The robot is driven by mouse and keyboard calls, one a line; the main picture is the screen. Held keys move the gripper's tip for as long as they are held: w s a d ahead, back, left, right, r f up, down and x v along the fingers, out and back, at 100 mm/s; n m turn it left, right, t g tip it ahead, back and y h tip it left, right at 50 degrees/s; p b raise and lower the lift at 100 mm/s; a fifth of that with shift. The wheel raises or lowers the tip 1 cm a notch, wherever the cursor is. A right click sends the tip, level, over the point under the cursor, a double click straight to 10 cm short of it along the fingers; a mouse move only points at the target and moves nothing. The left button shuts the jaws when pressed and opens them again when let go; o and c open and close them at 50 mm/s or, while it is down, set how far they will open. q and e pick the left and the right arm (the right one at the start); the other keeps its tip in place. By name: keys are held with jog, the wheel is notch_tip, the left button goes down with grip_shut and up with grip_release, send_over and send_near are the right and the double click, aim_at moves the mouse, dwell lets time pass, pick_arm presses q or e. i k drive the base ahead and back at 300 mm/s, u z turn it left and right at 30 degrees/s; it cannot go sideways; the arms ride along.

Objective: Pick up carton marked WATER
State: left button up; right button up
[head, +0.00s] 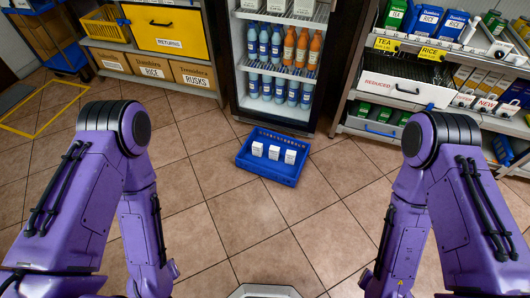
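Three small white cartons stand in a row in a blue crate on the floor in the head view: a left one (257,149), a middle one (274,152) and a right one (290,157). Their print is too small to read, so I cannot tell which is marked WATER. The blue crate (268,171) sits in front of the fridge. More white cartons (278,6) show at the top edge, on the upper fridge shelf, cut off by the frame. Both my arms hang down at the sides, and both grippers are out of view.
The open-fronted fridge (283,122) holds blue and orange bottles. A shelf with a yellow returns bin (166,30) and cardboard boxes (152,67) stands left. A grocery shelf with a reduced bin (405,88) stands right. The tiled floor before the crate is clear.

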aim_at(257, 147)
jog(key=u, duration=0.35)
jog(key=i, duration=1.5)
jog(key=z, duration=0.45)
jog(key=i, duration=0.45)
jog(key=z, duration=0.35)
